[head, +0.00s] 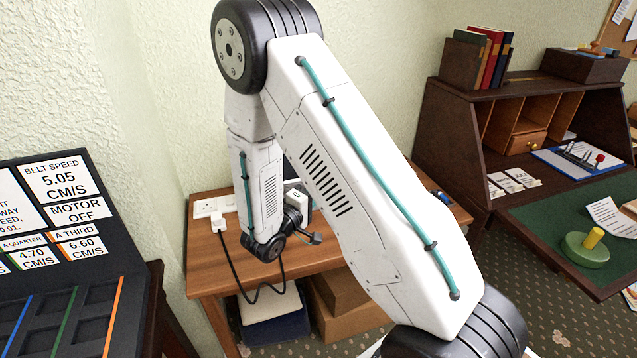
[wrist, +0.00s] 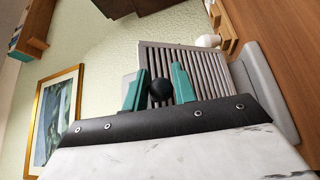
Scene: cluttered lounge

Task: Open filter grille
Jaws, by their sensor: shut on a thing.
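The filter grille (wrist: 205,72) shows in the wrist view as a grey panel with parallel ribs, just beyond my fingers. A round black knob (wrist: 159,90) stands in front of it. My gripper (wrist: 160,89) has its two teal fingers closed on the knob, one on each side. The grille's lower part is hidden behind my gripper, so I cannot tell how far it stands open. In the head view my arm covers most of the unit on the small wooden table, and the grille cannot be made out there.
The wooden table (head: 207,270) carries a white socket strip (head: 207,207) with a plug, and a black cable (head: 236,272) hangs off its front. Boxes stand underneath. A dark board (head: 45,285) with labels is at left, and a desk with a green top (head: 540,222) at right.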

